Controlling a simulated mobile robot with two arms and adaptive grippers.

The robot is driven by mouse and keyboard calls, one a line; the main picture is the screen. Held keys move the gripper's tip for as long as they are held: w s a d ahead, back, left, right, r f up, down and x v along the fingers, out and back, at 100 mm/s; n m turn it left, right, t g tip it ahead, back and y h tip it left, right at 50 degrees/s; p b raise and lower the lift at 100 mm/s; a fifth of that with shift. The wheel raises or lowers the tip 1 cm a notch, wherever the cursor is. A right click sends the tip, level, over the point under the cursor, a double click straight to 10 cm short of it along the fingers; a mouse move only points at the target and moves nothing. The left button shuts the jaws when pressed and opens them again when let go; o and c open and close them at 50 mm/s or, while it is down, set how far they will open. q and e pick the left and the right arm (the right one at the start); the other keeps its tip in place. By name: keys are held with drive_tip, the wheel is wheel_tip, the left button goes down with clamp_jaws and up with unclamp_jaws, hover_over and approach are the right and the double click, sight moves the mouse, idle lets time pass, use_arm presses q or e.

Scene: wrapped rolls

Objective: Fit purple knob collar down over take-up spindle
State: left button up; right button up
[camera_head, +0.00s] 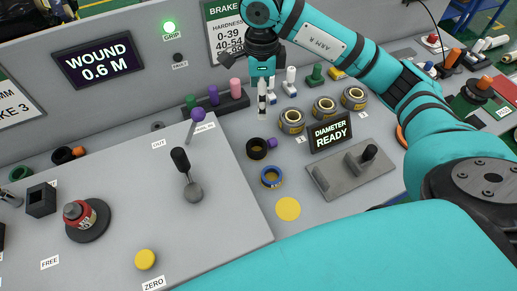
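A dark ring with a small purple knob (272,143) on its right side, apparently the purple knob collar (257,149), lies on the grey bench, left of the diameter sign. My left gripper is out of view.
A blue ring (271,178) lies near the collar. A purple-ball lever (198,114) and a black-handled lever (182,165) stand to the left. Three wrapped rolls (324,109) and a grey fixture (350,171) are to the right. A peg rack (212,105) stands behind.

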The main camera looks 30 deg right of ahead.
wheel_tip(320, 180, down, 3)
drive_tip(key=b, duration=0.2)
drive_tip(key=p, duration=0.3)
hover_over(261, 146)
drive_tip(key=s+a, duration=0.1)
wheel_tip(261, 146, down, 12)
drive_tip(key=shift+s+r, duration=0.1)
drive_tip(key=shift+r, duration=0.15)
drive_tip(key=shift+f, duration=0.55)
drive_tip(key=shift+f+p, duration=0.3)
drive_tip(key=shift+p, duration=0.15)
wheel_tip(261, 146, down, 4)
drive_tip(key=shift+d+r+p, duration=0.1)
drive_tip(key=shift+r+p, duration=0.05)
drive_tip(key=shift+p, duration=0.55)
drive_tip(key=shift+f, duration=0.4)
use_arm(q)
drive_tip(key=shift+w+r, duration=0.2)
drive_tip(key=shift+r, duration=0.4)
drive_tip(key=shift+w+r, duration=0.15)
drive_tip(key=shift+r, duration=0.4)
use_arm(e)
drive_tip(key=shift+c, duration=0.4)
